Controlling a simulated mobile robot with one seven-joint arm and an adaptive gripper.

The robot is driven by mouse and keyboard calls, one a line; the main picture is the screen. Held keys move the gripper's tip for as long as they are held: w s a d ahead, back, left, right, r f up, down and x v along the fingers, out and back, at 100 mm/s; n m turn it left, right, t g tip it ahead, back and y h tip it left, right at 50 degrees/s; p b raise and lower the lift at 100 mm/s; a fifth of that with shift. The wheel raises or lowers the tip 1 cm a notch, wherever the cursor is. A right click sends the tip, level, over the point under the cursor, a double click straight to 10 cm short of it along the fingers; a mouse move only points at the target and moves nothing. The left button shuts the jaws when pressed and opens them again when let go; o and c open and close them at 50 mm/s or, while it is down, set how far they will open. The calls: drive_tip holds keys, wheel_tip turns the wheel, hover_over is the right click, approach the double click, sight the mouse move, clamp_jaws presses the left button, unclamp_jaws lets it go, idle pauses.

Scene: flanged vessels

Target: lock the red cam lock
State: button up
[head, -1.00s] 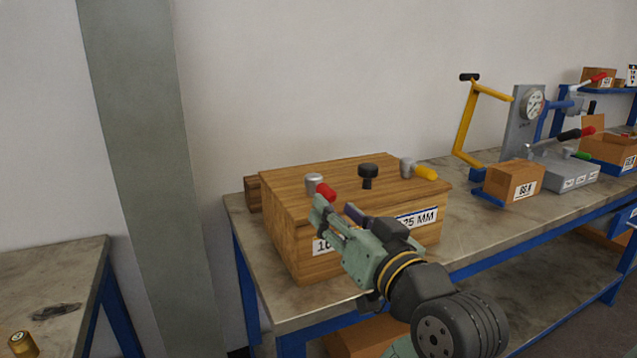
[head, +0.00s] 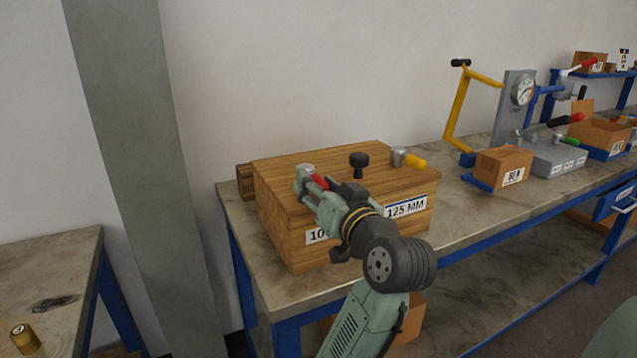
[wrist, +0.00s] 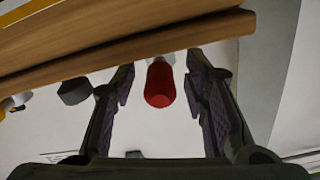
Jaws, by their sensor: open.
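The red cam lock has a grey metal hub (head: 306,169) and a red handle (head: 320,182) on top of a wooden box (head: 278,215). In the wrist view the red handle (wrist: 160,84) sits between my two open fingers, with clear space on both sides. My gripper (head: 308,190) is at the box's left front top edge and partly hides the lock in the head view. My gripper also shows in the wrist view (wrist: 163,85), empty.
A black knob (head: 359,160) and a yellow-handled cam lock (head: 414,161) stand on the same box, right of the red one. A cardboard box (head: 503,168) and a yellow crank (head: 458,110) stand farther right. The bench front is clear.

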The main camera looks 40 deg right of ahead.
clamp_jaws()
idle(0.5)
idle(0.3)
